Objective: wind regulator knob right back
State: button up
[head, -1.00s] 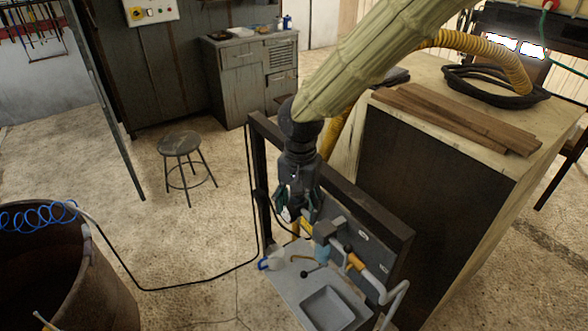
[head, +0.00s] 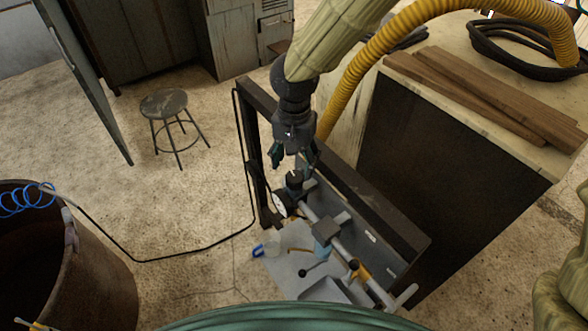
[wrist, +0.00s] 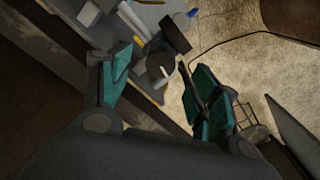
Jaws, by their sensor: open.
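The regulator knob (head: 293,181) is a small black cap on top of the regulator at the left end of the pipe on the rail. A round white-faced gauge (head: 279,205) sits beside it. In the wrist view the knob (wrist: 160,68) shows end-on with a white mark, between the fingers in the picture. My gripper (head: 292,158) points down just above the knob, with its teal-padded fingers apart and empty. The wrist view shows the gripper (wrist: 155,65) spread to both sides of the knob. I cannot tell whether the fingertips reach down to the knob's height.
A dark rack frame (head: 345,180) stands close behind the pipe. A grey valve block (head: 327,232) and a yellow fitting (head: 357,271) sit along the pipe. A wooden bench (head: 400,140) stands right, a rusty drum (head: 95,270) left.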

aim_at(294, 176)
jog(key=shift+s+f+p, duration=0.3)
jog(key=shift+s+f, duration=0.25)
jog(key=shift+f, duration=0.25)
jog(key=w+f, duration=0.2)
jog(key=f, duration=0.1)
jog(key=w+f, duration=0.1)
jog(key=shift+w+f+p, duration=0.25)
jog(key=shift+f+p, duration=0.15)
jog(key=shift+f, duration=0.25)
jog(key=shift+s+f, duration=0.1)
jog(key=shift+s, duration=0.45)
jog(key=shift+s+r, duration=0.2)
jog(key=shift+s, duration=0.45)
jog(key=shift+w+f, duration=0.4)
jog(key=shift+w, duration=0.3)
jog(key=shift+c, duration=0.5)
jog(key=shift+w+f, duration=0.1)
jog(key=shift+w, duration=0.1)
jog(key=c, duration=0.3)
jog(key=shift+s+r, duration=0.2)
jog(key=shift+s, duration=0.1)
jog(key=c, duration=0.6)
